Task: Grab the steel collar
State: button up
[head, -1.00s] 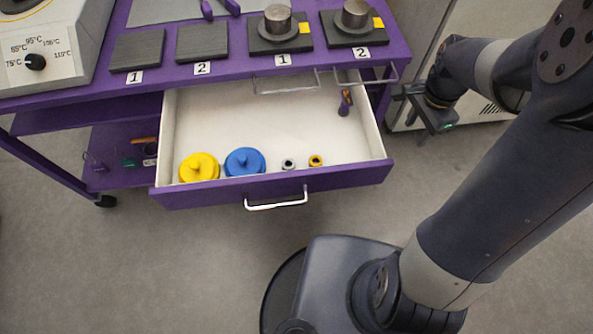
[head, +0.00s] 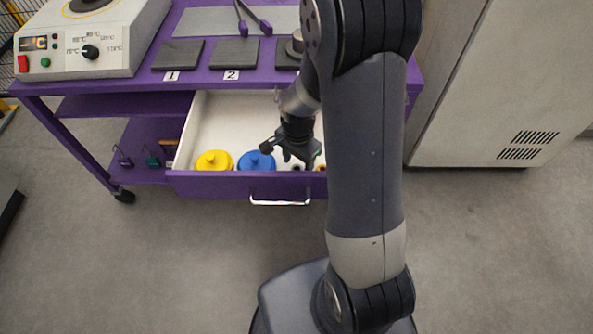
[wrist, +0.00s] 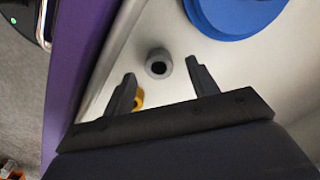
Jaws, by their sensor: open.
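The steel collar (wrist: 157,64) is a small grey ring with a dark bore, on the white drawer floor near its front wall. In the wrist view it lies just beyond and between the fingertips of my gripper (wrist: 160,75), which is open and empty. In the head view the collar (head: 297,167) is partly hidden below my gripper (head: 290,154), which reaches down into the drawer. A brass-coloured collar (wrist: 138,98) shows close to the left finger, partly hidden by it.
The open purple drawer (head: 225,185) also holds a blue knobbed piece (head: 257,162) and a yellow one (head: 214,161). The drawer's front wall runs close beside the collars. The purple bench top (head: 135,82) with grey pads and a dial machine (head: 100,45) stands above.

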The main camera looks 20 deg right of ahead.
jog(key=shift+f, duration=0.65)
jog(key=shift+c, duration=0.5)
jog(key=c, duration=1)
